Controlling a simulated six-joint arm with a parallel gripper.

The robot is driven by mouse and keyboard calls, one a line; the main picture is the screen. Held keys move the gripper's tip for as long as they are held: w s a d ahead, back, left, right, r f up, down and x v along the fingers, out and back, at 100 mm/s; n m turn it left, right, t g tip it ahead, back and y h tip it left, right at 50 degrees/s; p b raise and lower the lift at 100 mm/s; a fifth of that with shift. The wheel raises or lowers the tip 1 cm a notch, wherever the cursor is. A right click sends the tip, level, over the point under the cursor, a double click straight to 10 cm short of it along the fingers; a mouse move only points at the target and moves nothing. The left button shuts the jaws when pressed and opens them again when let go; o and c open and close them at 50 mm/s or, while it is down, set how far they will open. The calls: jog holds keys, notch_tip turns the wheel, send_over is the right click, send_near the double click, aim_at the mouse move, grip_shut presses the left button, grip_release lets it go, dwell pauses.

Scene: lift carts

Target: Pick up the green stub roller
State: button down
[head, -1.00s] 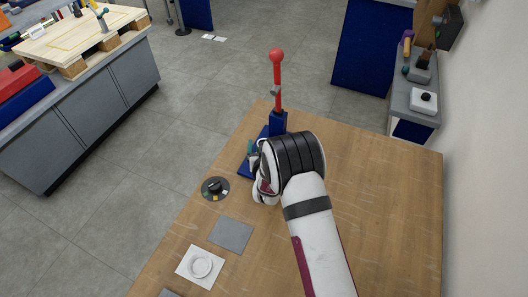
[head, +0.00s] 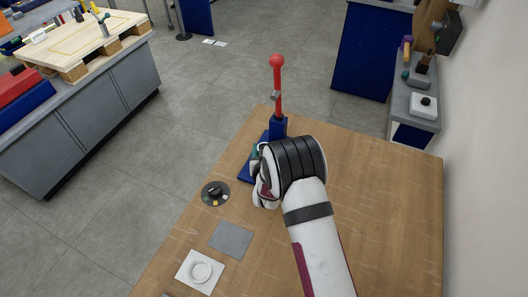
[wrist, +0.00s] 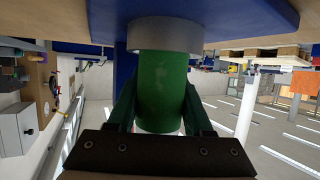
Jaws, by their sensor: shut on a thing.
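The green stub roller (wrist: 163,88) fills the middle of the wrist view. One end sits at a pale grey ring (wrist: 165,36) beside a blue plate (wrist: 225,22); I cannot tell whether it is still inside the ring. My gripper (wrist: 160,108) is shut on the roller, a dark green finger on each side. In the head view my wrist hides most of the gripper (head: 258,170) and the roller. The gripper is low beside the blue base (head: 247,174) of the red-handled lever (head: 277,88).
The upright lever stands just behind my wrist. A round dark dial (head: 215,193), a grey square plate (head: 231,239) and a white square with a ring (head: 199,271) lie at the table's left. The wooden table (head: 385,215) is clear on the right.

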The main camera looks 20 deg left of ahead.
jog(key=r, duration=0.2)
jog(key=d+r, duration=0.1)
jog(key=r, duration=0.1)
jog(key=shift+w+r, duration=0.1)
jog(key=shift+r, duration=0.05)
jog(key=d+r, duration=0.6)
jog(key=d, duration=0.4)
jog(key=shift+w+d+r, duration=0.15)
jog(key=shift+w+d, duration=0.1)
jog(key=shift+d, duration=0.1)
